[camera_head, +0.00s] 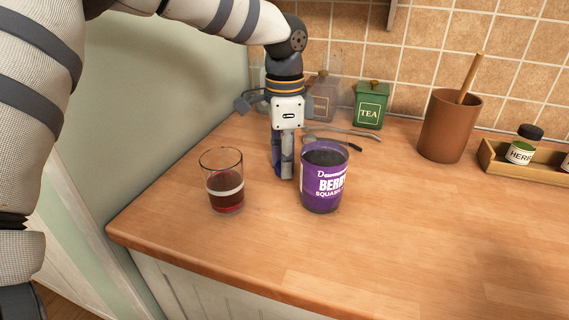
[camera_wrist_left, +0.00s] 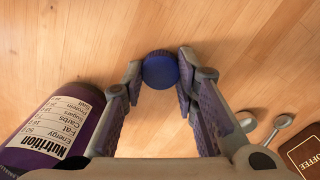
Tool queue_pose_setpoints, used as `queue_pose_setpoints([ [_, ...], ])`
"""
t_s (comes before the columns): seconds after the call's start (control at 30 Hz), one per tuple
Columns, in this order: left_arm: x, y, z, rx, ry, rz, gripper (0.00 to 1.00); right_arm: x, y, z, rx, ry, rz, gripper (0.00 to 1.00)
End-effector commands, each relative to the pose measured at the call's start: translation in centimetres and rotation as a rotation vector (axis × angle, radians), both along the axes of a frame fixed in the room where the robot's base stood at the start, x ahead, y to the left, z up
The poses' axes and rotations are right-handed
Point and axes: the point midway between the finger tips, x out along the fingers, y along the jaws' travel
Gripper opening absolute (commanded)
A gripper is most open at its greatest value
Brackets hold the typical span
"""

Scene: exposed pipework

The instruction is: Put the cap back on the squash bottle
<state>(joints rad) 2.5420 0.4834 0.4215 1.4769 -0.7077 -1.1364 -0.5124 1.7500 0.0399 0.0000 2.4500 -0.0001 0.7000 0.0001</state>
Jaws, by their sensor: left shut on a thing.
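The purple squash bottle (camera_head: 322,190), labelled BERRY SQUASH, stands upright on the wooden worktop with a dark top. It also shows at the left of the left wrist view (camera_wrist_left: 60,128), where its nutrition label faces the camera. My left gripper (camera_head: 284,170) points down just left of the bottle in the head view. In the left wrist view its fingertips (camera_wrist_left: 158,78) are shut on a round blue cap (camera_wrist_left: 160,70). The cap cannot be made out in the head view. Its height above the worktop is hard to tell. My right gripper is in neither view.
A glass of dark red drink (camera_head: 225,190) stands left of the bottle, close to my gripper. Spoons (camera_head: 345,132), a green tea tin (camera_head: 370,106) and a brown pot (camera_head: 449,125) are behind. The worktop's front right is clear.

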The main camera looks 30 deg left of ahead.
Motion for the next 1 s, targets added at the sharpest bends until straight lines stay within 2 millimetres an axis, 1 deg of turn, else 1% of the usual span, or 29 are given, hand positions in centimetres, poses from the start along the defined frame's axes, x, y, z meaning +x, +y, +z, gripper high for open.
queue_pose_setpoints([
  [0.07,0.1,0.0,0.8,0.000,-0.005,0.001,0.19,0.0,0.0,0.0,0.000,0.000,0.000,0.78],
  [0.13,0.1,0.0,2.1,0.001,-0.006,0.001,0.19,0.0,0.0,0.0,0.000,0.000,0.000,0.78],
  [0.3,0.1,0.0,6.0,0.001,-0.004,0.001,0.19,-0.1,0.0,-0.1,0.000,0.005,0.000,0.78],
  [0.4,0.1,0.0,7.8,0.001,-0.002,0.000,0.19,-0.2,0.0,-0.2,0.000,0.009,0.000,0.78],
  [0.5,0.1,0.0,9.1,0.000,0.000,0.001,0.19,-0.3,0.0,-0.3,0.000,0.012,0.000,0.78],
  [0.63,0.0,0.0,9.8,0.000,0.003,0.001,0.19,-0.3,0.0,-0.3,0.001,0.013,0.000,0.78],
  [0.9,0.0,0.0,9.9,-0.001,0.002,0.000,0.19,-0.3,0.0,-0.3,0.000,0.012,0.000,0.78],
  [0.93,0.0,0.0,9.9,-0.001,0.002,0.000,0.19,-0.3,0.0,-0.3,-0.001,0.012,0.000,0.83],
  [1.0,0.0,0.0,10.2,0.000,0.000,0.001,0.19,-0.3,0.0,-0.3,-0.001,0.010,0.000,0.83],
])
